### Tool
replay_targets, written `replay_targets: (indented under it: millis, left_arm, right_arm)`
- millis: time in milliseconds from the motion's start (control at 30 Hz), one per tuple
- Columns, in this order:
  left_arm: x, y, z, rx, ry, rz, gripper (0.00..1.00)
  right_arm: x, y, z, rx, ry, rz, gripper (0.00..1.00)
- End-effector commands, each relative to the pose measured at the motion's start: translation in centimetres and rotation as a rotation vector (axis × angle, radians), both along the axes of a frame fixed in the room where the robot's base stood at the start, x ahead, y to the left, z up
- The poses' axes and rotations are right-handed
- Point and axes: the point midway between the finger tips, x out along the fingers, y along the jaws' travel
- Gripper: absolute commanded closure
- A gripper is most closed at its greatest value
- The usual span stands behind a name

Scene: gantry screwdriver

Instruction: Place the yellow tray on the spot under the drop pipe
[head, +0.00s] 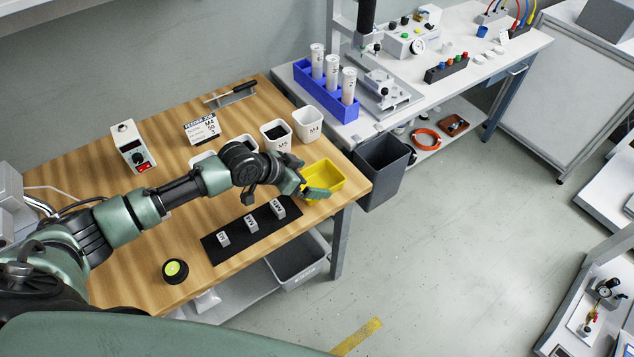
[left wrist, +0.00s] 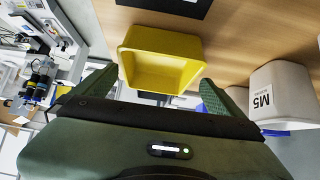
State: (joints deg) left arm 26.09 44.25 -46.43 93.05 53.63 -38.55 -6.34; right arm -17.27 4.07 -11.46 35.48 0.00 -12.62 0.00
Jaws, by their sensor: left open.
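The yellow tray (head: 328,174) sits near the right edge of the wooden table, empty as far as I can see. In the left wrist view the yellow tray (left wrist: 160,45) lies just ahead of my left gripper (left wrist: 157,85). In that view the fingers are spread, one toward each side of the tray's near end. In the head view my left gripper (head: 306,178) is at the tray's left side, and one green finger covers part of its near edge. I cannot make out the drop pipe or the spot under it. My right gripper is not in view.
White bins, including the M5 bin (head: 276,135) and M4 bin (head: 307,124), stand behind the tray. A black mat (head: 234,247) with small labelled blocks lies in front. A dark grey bin (head: 383,172) stands beyond the table's right edge. A blue rack (head: 313,94) holds tubes.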

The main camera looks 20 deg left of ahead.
Motion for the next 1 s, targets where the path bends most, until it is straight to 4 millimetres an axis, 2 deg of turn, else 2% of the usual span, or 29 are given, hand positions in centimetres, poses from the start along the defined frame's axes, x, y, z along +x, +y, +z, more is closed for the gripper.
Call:
replay_targets:
  millis: [67, 200, 500, 567, 700, 767, 1000]
  left_arm:
    - [0.6, -0.9, -0.7, -0.003, 0.003, 0.000, 0.00]
    - [1.6, -1.6, -2.1, -0.002, 0.000, 0.001, 0.00]
    - [1.9, -1.8, -2.5, 0.000, -0.002, 0.000, 0.00]
    - [1.9, -1.8, -2.5, 0.000, -0.002, 0.000, 0.14]
    - [1.9, -1.8, -2.5, 0.000, -0.001, 0.001, 0.53]
    - [1.9, -1.8, -2.4, -0.001, -0.002, 0.001, 0.68]
    - [1.9, -1.8, -2.3, 0.000, -0.002, 0.000, 0.68]
  right_arm:
    - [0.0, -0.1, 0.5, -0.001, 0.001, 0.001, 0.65]
    - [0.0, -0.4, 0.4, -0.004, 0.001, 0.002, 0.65]
    - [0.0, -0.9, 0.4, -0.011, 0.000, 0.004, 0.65]
    - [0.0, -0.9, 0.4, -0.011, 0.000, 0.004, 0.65]
    - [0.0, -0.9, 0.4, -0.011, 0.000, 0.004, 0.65]
    - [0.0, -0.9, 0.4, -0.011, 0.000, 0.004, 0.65]
    - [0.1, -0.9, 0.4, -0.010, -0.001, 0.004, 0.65]
